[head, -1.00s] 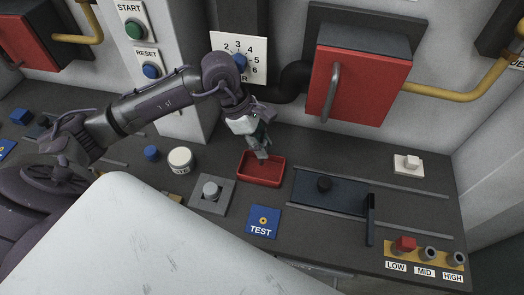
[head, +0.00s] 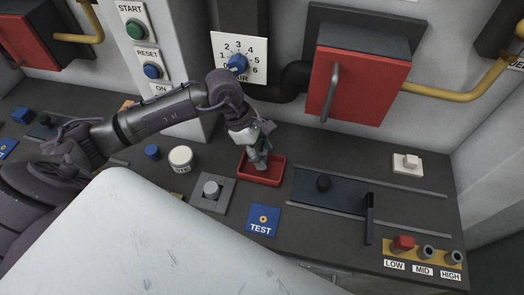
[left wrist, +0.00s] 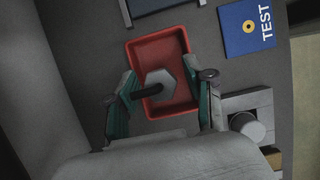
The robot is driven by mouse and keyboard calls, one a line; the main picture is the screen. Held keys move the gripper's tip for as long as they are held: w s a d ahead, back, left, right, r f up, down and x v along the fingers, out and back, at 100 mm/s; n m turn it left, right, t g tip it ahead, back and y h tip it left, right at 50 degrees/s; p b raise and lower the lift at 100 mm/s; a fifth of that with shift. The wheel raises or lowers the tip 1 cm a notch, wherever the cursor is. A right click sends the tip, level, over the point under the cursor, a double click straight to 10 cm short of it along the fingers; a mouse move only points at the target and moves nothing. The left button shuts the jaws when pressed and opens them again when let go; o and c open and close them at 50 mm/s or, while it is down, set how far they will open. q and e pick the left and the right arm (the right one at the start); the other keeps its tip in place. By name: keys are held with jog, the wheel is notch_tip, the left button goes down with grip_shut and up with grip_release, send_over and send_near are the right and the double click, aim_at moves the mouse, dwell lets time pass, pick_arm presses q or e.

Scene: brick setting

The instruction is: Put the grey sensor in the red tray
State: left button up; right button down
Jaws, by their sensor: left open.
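The red tray (head: 276,180) lies on the dark bench below my left gripper (head: 258,163). In the left wrist view, the tray (left wrist: 139,56) holds the grey sensor (left wrist: 165,80), a hexagonal grey piece with a black stem (left wrist: 147,92). The sensor appears to rest on the tray's floor, between my left gripper's fingers (left wrist: 162,80). These green-sided fingers stand apart at either side of the tray, with a gap to the sensor. In the head view the gripper hides the sensor. My right gripper is not in view.
A grey knob on a square plate (head: 223,203) and a blue TEST plate (head: 263,220) sit in front of the tray.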

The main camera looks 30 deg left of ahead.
pick_arm(q)
jog(key=b+v, duration=0.2)
jog(key=v, duration=1)
jog(key=shift+s, duration=0.1)
